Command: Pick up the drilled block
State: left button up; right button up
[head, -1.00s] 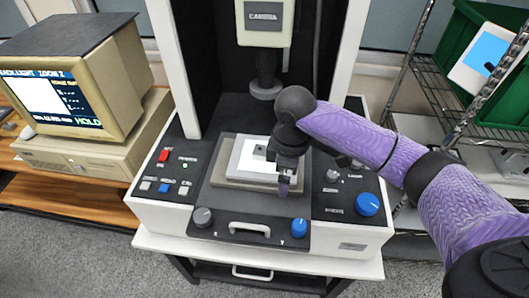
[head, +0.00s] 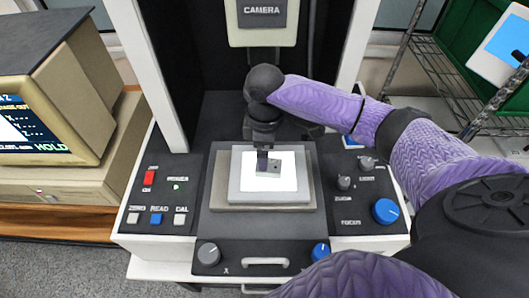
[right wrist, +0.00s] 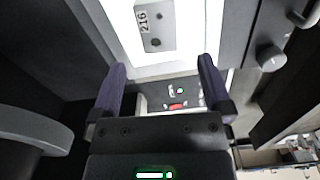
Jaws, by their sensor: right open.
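The drilled block (head: 284,172) is a small grey block with dark holes, lying on the bright lit plate of the machine's stage. In the right wrist view the drilled block (right wrist: 155,26) shows a "216" label and lies beyond the fingertips, apart from them. My right gripper (head: 263,161) is over the stage at the block's left side in the head view and hides part of it. In the right wrist view my right gripper (right wrist: 161,85) has its two purple fingers wide apart with nothing between them. My left gripper is not in view.
The camera column (head: 262,22) hangs behind the stage (head: 222,206). Knobs and buttons flank it, including a blue knob (head: 385,211). A monitor (head: 60,85) stands at left, a wire shelf with a green bin (head: 440,62) at right.

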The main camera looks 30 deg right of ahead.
aim_at(269, 168)
notch_tip(269, 168, down, 6)
jog(key=shift+w+a+f+b, duration=0.1)
jog(key=shift+w+f+b, duration=0.05)
jog(key=shift+b, duration=0.45)
jog(key=shift+c, duration=0.3)
grip_shut()
